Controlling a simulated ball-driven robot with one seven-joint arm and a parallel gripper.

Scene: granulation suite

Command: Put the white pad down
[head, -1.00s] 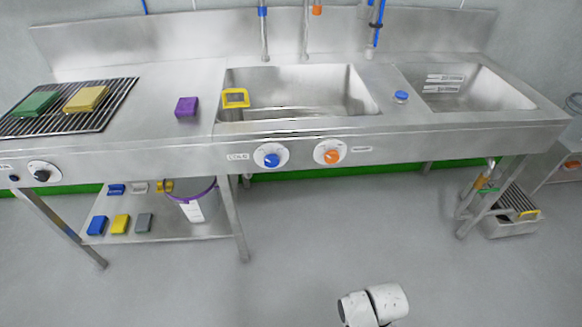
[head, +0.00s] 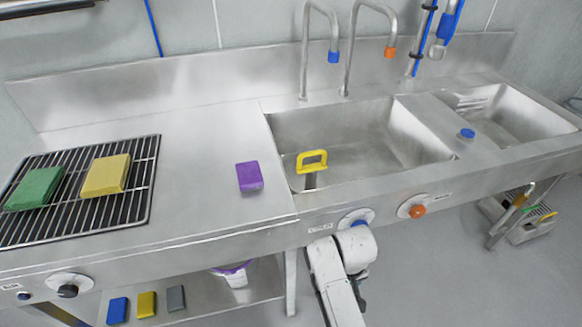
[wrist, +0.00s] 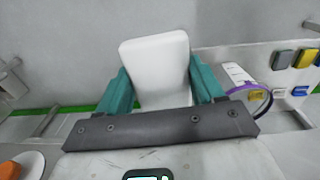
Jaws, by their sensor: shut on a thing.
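My gripper (wrist: 160,84) has teal fingers and is shut on the white pad (wrist: 155,55) in the wrist view. The pad stands out beyond the fingers, and its lower end is hidden behind the dark grey palm bar. In the head view my arm rises in front of the sink's front panel; neither the gripper nor the white pad can be made out there.
A black wire rack (head: 137,205) at the counter's left holds a green pad (head: 36,188) and a yellow pad (head: 106,175). A purple pad (head: 249,176) lies on the steel counter (head: 205,130). Several pads lie on the lower shelf (head: 210,302).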

